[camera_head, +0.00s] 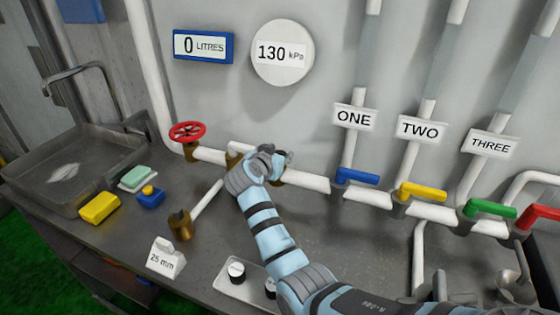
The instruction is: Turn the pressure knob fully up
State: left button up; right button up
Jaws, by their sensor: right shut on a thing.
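The round gauge (282,53) on the wall reads 130 kPa. My right arm reaches up from the lower right, and its gripper (272,156) is at the brass fitting (235,156) on the white horizontal pipe. The gripper is shut on what appears to be the pressure knob there. The knob itself is hidden behind the gripper, so its turn position cannot be seen. My left gripper is not in view.
A red handwheel (187,131) is left of my right gripper. Blue (357,176), yellow (422,191) and green (490,208) valve handles line the pipe to the right. A yellow block (99,207) and 25 mm sign (165,258) stand on the bench.

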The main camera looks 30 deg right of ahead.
jog(key=shift+f, duration=0.15)
jog(key=o, duration=1.2)
notch_tip(320, 180, up, 10)
jog(key=shift+r, duration=0.1)
